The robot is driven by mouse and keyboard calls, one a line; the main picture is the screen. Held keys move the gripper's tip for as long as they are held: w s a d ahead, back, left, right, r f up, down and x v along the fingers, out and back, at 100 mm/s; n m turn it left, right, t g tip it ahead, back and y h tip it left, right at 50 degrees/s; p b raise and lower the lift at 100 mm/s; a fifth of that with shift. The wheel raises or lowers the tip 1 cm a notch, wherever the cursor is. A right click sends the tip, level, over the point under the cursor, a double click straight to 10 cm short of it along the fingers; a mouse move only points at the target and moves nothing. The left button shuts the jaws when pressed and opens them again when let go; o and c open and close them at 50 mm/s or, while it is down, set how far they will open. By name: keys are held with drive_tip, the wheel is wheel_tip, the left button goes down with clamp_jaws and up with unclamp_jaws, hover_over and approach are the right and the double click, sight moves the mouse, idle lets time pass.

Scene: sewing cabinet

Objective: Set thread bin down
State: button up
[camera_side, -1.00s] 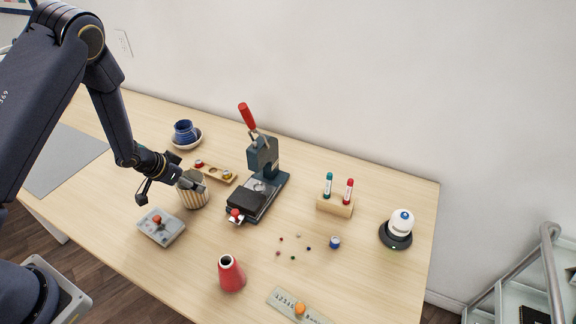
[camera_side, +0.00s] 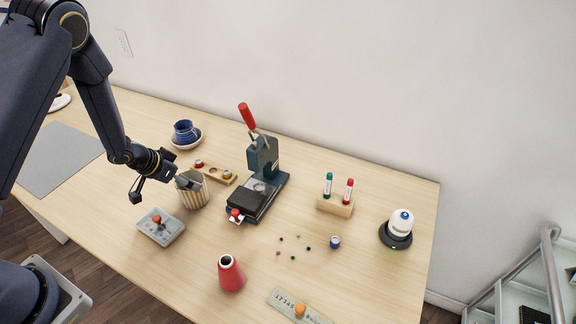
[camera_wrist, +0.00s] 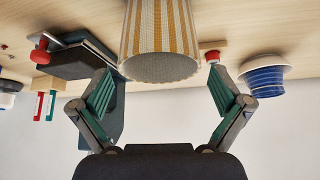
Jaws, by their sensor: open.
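The thread bin, which I take to be the striped cream-and-tan bin (camera_side: 194,194), stands upright on the table in the side view. In the wrist view, the bin (camera_wrist: 160,40) appears upside down, its rim facing me, with its base on the tabletop. My gripper (camera_side: 162,187) is open just left of the bin in the side view, one finger overlapping its rim there. In the wrist view, the spread fingers of my gripper (camera_wrist: 162,88) lie either side of the bin's rim with clear gaps, and nothing is between the pads. The bin's inside is mostly hidden.
A press with a red handle (camera_side: 247,115) stands right of the bin.

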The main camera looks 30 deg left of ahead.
drive_tip(key=s+a+r+n+y, duration=0.15)
drive_tip(key=s+r, duration=0.35)
drive_tip(key=r, duration=0.7)
drive_tip(key=s+a+r+n+y, duration=0.15)
drive_tip(key=s+r, duration=0.25)
drive_tip(key=r, duration=0.9)
drive_tip(key=s+d+r, duration=0.2)
drive_tip(key=s+d, duration=0.2)
drive_tip(key=s, duration=0.2)
drive_tip(key=s+d+r+h, duration=0.1)
drive_tip(key=s+d+r, duration=0.2)
drive_tip(key=s+d, duration=0.2)
drive_tip(key=shift+s+d+r+m+g+h, duration=0.2)
drive_tip(key=shift+s+r+m+g+h, duration=0.15)
drive_tip(key=shift+s, duration=0.9)
